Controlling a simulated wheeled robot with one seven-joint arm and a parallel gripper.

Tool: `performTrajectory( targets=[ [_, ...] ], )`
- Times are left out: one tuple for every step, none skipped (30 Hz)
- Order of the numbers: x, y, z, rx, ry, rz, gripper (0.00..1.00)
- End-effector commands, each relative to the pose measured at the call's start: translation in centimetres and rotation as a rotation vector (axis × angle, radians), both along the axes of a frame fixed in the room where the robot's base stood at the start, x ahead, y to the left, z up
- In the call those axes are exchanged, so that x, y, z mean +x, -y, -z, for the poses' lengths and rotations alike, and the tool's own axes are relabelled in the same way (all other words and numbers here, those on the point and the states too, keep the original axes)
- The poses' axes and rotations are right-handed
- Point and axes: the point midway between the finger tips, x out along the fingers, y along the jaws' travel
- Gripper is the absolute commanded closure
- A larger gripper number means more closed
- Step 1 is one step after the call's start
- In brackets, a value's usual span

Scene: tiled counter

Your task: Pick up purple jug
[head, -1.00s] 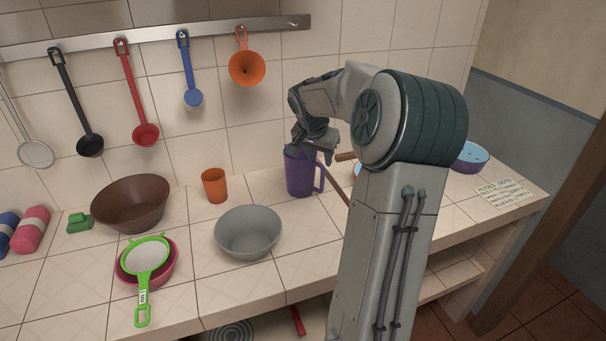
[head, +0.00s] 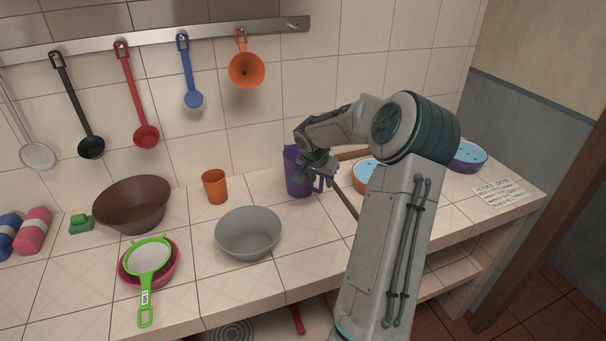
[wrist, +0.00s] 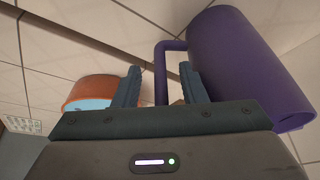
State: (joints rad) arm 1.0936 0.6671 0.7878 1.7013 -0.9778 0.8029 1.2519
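The purple jug (head: 296,172) stands upright on the counter, right of the orange cup, with its handle on its right side. My gripper (head: 322,176) is at the jug's right side, in front of part of its body and handle. In the wrist view, the jug (wrist: 245,65) fills the upper right. Its handle (wrist: 161,75) shows between the two fingers of my gripper (wrist: 160,85). The fingers are apart, with a gap on both sides of the handle; contact with the handle cannot be made out.
Utensils hang on the wall.

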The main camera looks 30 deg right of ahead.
Motion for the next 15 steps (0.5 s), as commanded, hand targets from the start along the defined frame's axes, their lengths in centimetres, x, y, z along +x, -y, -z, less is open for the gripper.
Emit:
performTrajectory(
  targets=[
    [0.04, 0.04, 0.08, 0.001, 0.001, 0.001, 0.62],
    [0.04, 0.05, 0.11, 0.001, 0.001, 0.001, 0.62],
    [0.05, 0.06, 0.12, 0.000, 0.002, 0.001, 0.62],
    [0.05, 0.06, 0.12, 0.000, 0.002, 0.001, 0.62],
    [0.05, 0.06, 0.12, 0.000, 0.002, 0.001, 0.62],
    [0.05, 0.06, 0.12, 0.000, 0.002, 0.001, 0.62],
    [0.05, 0.06, 0.12, 0.000, 0.002, 0.001, 0.62],
    [0.04, 0.05, 0.11, 0.000, 0.002, 0.001, 0.65],
    [0.04, 0.05, 0.12, -0.001, 0.001, 0.001, 0.76],
    [0.04, 0.05, 0.12, 0.000, 0.002, 0.001, 0.84],
    [0.04, 0.05, 0.12, -0.001, 0.001, 0.001, 0.93],
    [0.04, 0.05, 0.12, -0.001, 0.001, 0.001, 1.00],
    [0.04, 0.05, 0.12, -0.001, 0.001, 0.001, 1.00],
    [0.04, 0.04, 0.11, -0.001, 0.001, 0.001, 1.00],
    [0.04, 0.05, 0.12, -0.001, 0.001, 0.001, 1.00]
  ],
)
